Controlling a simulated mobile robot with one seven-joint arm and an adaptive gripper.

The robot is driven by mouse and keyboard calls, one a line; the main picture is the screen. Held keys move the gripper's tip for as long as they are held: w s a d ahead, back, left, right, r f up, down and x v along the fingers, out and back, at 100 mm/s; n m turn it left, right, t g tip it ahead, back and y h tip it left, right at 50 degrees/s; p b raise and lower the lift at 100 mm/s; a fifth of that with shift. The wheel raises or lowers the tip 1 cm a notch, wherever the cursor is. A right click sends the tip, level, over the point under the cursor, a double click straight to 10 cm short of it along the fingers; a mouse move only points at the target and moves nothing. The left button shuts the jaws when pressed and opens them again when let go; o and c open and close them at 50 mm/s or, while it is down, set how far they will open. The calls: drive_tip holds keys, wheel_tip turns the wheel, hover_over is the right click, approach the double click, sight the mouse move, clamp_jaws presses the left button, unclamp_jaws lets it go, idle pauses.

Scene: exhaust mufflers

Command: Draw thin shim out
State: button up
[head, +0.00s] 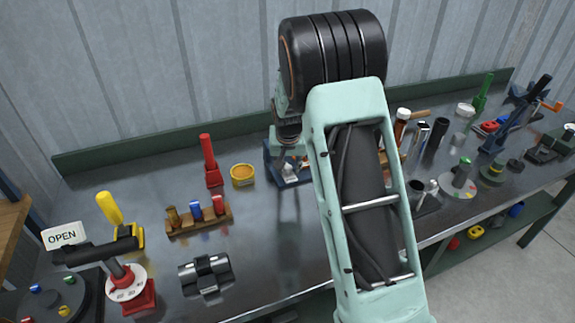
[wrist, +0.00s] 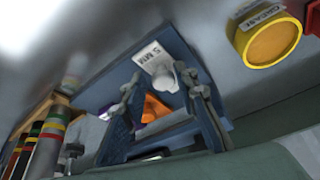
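A blue holder (wrist: 92,98) fills the middle of the wrist view, with a white tag (wrist: 152,55) reading "5 MM" at its upper edge. Part of the blue holder (head: 303,182) shows in the head view at the back of the bench, left of my arm. My gripper (wrist: 162,90) is over the holder, its two grey fingers apart. A small orange piece (wrist: 154,108) shows between and beyond the fingers, with pale and purple bits near it. No thin shim can be told apart with certainty; contact with the fingers cannot be judged.
A yellow grease tin (wrist: 272,42) stands close to the holder; it is also in the head view (head: 242,175). A red-handled tool (head: 210,165) and a wooden rack (head: 200,220) are left of it. The front middle of the bench is clear.

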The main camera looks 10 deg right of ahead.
drive_tip(key=shift+o, duration=1)
drive_tip(key=shift+w, duration=0.1)
drive_tip(key=shift+r, duration=0.1)
drive_tip(key=shift+r, duration=0.55)
drive_tip(key=d+v, duration=0.1)
drive_tip(key=v, duration=1)
drive_tip(key=shift+a, duration=0.5)
drive_tip(key=shift+f, duration=0.1)
drive_tip(key=shift+s, duration=0.25)
